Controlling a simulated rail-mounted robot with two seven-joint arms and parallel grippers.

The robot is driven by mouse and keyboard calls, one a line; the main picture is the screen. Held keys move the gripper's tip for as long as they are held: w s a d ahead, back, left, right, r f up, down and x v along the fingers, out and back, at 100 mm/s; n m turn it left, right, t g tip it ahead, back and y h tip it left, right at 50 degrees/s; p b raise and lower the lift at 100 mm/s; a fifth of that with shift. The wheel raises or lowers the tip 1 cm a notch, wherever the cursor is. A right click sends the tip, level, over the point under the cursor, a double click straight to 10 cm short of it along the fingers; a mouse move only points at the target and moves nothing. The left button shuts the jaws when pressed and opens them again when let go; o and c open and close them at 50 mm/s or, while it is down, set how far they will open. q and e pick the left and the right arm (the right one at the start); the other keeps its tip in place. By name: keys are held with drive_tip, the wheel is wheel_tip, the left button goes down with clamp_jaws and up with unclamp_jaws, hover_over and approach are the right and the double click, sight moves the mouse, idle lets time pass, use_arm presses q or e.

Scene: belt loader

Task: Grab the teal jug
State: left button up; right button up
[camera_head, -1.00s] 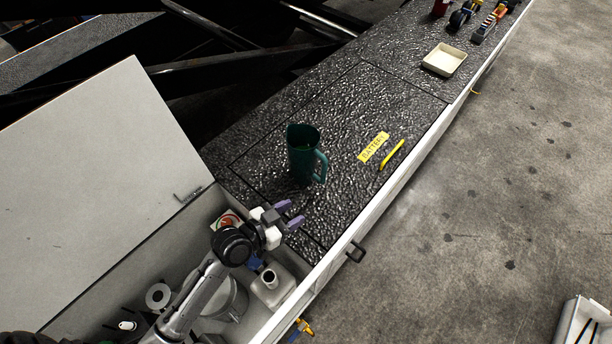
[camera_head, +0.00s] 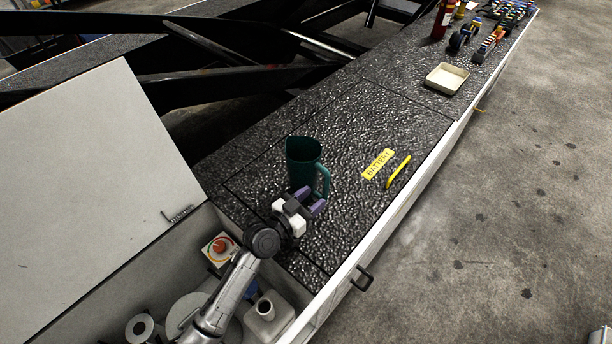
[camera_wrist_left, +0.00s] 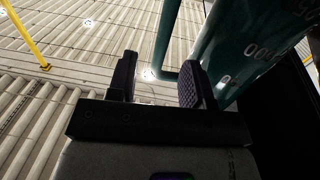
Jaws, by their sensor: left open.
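The teal jug (camera_head: 303,163) stands upright on the dark textured deck in the head view, its handle (camera_head: 325,181) on the right side. My left gripper (camera_head: 312,200) is open at the near side of the jug, close to the lower handle. In the left wrist view the jug (camera_wrist_left: 235,45) fills the upper right. Its handle (camera_wrist_left: 165,45) runs down between and beyond the two fingers (camera_wrist_left: 160,85). The fingers are apart with nothing clamped; I cannot tell whether one touches the jug. My right gripper is not in view.
An open bin with a raised pale lid (camera_head: 90,160) lies at the left, holding rolls and containers. A yellow label (camera_head: 378,164) and yellow handle (camera_head: 398,171) are right of the jug. A cream tray (camera_head: 447,78) and a red bottle (camera_head: 442,20) stand farther back.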

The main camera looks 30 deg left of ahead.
sight(326, 187)
use_arm(q)
drive_tip(key=shift+b+x, duration=0.45)
drive_tip(key=shift+x, duration=2.55)
drive_tip(key=shift+a+f, duration=0.1)
drive_tip(key=shift+f, duration=0.05)
drive_tip(key=shift+c, duration=0.4)
clamp_jaws()
